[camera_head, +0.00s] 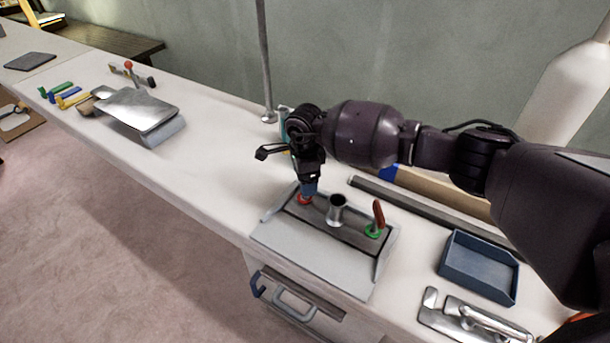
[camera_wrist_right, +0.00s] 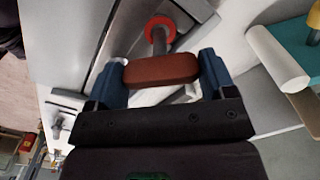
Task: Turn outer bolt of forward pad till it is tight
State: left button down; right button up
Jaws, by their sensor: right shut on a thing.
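The pad (camera_head: 318,218) is a dark plate on a grey metal base on the white counter, with a silver cylinder (camera_head: 337,211) standing on it. At its left end is a bolt with a red ring (camera_head: 304,199). In the right wrist view this bolt has a reddish-brown bar handle (camera_wrist_right: 161,69), a metal shank and the red ring (camera_wrist_right: 160,28) at its foot. My right gripper (camera_head: 309,187) is shut on that handle, with a blue finger at each end. A second bolt with a red handle (camera_head: 379,213) and green ring (camera_head: 374,230) stands upright at the right end. My left gripper is not in view.
A blue tray (camera_head: 480,267) and a metal clamp-like tool (camera_head: 475,322) lie to the right. A long dark bar (camera_head: 425,208) lies behind the pad. The counter left of the pad is clear up to a metal-plated block (camera_head: 140,110).

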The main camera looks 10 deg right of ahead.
jog(key=shift+w+r+m, duration=0.1)
jog(key=shift+r+m, duration=0.2)
jog(key=shift+m, duration=0.6)
jog(key=o, duration=0.7)
jog(key=shift+o, duration=0.9)
jog(key=shift+f, duration=0.1)
notch_tip(320, 180, up, 11)
jog(key=p, duration=0.1)
jog(key=shift+p, duration=0.35)
